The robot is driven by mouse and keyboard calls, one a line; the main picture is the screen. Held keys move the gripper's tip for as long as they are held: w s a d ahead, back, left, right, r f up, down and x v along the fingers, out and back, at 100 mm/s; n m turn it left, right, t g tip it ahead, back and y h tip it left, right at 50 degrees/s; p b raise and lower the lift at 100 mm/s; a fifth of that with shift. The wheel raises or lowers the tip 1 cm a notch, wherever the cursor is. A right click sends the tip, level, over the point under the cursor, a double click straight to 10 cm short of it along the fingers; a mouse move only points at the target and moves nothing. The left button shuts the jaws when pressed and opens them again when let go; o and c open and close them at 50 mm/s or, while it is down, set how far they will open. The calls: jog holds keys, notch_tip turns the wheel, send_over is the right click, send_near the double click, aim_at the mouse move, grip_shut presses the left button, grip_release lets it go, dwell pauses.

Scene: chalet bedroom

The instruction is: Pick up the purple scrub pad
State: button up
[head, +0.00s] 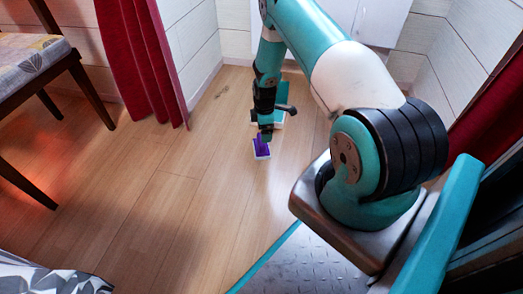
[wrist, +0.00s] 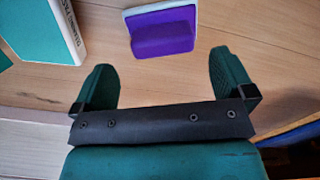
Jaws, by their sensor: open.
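The purple scrub pad (wrist: 162,34) lies on the wooden floor in the wrist view, with a purple block-shaped grip on top and a white layer below. It also shows in the head view (head: 261,148), small and partly covered by my gripper (head: 266,133). In the wrist view my gripper (wrist: 164,80) is open and empty, with its two green fingers spread wide. The pad lies ahead of the fingertips, between their lines and a little left of centre. No contact shows in the wrist view.
A wooden chair (head: 75,70) and red curtain (head: 140,60) stand at left. The floor (head: 150,190) between is clear.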

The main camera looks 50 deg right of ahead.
jog(key=f+b, duration=0.3)
jog(key=a+f+b, duration=0.1)
jog(key=f, duration=0.1)
jog(key=shift+w+f+b, duration=0.2)
jog(key=shift+w+b, duration=0.1)
jog(key=shift+b, duration=0.1)
jog(key=shift+r, duration=0.1)
jog(key=shift+c, duration=0.2)
jog(key=c, duration=0.8)
notch_tip(320, 180, up, 20)
jog(key=p, duration=1.1)
jog(key=shift+p, duration=0.35)
